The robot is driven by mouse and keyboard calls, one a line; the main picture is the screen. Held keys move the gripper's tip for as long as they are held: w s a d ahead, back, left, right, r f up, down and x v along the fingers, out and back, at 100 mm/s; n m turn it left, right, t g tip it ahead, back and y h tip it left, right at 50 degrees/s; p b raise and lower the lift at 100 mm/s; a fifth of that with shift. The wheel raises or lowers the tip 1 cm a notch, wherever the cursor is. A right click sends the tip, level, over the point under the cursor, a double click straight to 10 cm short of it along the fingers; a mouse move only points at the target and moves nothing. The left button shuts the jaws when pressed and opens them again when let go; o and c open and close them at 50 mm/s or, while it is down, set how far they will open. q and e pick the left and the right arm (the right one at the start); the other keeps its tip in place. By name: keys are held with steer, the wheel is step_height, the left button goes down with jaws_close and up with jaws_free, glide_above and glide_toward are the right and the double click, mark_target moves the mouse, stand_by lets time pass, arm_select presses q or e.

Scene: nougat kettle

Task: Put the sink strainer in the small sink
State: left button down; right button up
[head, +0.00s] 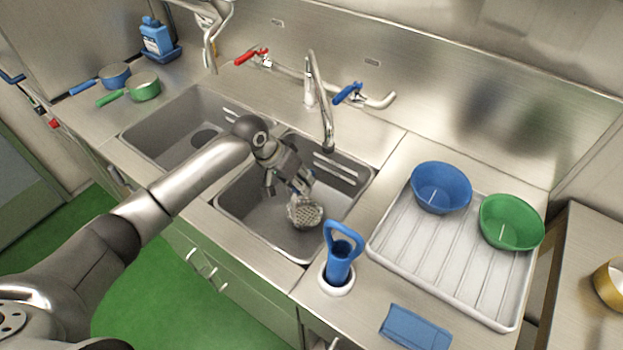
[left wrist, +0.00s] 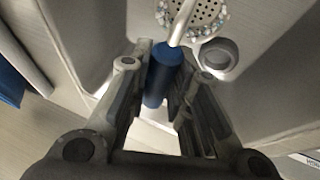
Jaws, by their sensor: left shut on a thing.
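The sink strainer (head: 305,213) has a round, perforated metal bowl, with pale bits on it. In the left wrist view its bowl (left wrist: 205,14) is at the top, joined by a metal stem to a blue handle (left wrist: 163,75). My left gripper (head: 288,186) is shut on this handle; in the left wrist view the handle lies between its fingers (left wrist: 160,92). The strainer hangs over the right-hand basin (head: 240,210); I cannot tell whether it touches the bottom. A round grey drain opening (left wrist: 218,56) shows beside the bowl. My right gripper is not in view.
Another basin (head: 180,137) lies to the left, partly behind my arm. A faucet (head: 321,95) reaches over the right-hand basin. A blue-handled tool (head: 341,255) stands in a white holder near the front edge. A ribbed drainboard (head: 420,255) holds blue and green bowls.

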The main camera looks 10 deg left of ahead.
arm_select(q)
steer(key=shift+w+d+f+p, duration=0.25)
steer(key=shift+w+d+p, duration=0.15)
steer(key=shift+d, duration=0.2)
steer(key=shift+w+d+f+p, duration=0.25)
steer(key=shift+w+d, duration=0.2)
steer(key=shift+d, duration=0.15)
steer(key=shift+f, duration=0.1)
steer(key=c, duration=1.3)
jaws_free()
